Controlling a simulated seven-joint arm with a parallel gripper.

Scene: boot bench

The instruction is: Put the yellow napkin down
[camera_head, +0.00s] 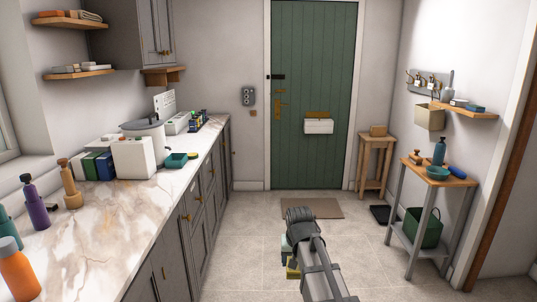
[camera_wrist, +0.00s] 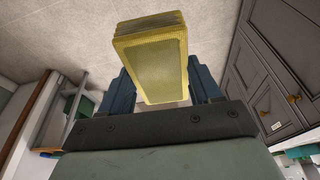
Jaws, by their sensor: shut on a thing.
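The yellow napkin (camera_wrist: 155,70) is a folded, thick block with a woven-looking face. It fills the middle of the wrist view, between the two blue fingers of my gripper (camera_wrist: 162,84), which is shut on it. In the head view a small yellow part of the napkin (camera_head: 293,273) shows beside my gripper (camera_head: 288,262), low in the picture over the tiled floor. My arm hides much of both there. The napkin is held in the air, clear of the worktop.
A marble worktop (camera_head: 120,215) on the left bears bottles, books, a white box and a teal bowl (camera_head: 175,160). On the right stand a side table (camera_head: 452,181) and a wooden stool (camera_head: 377,137). A doormat (camera_head: 312,208) lies before the green door (camera_head: 313,80). The floor between is open.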

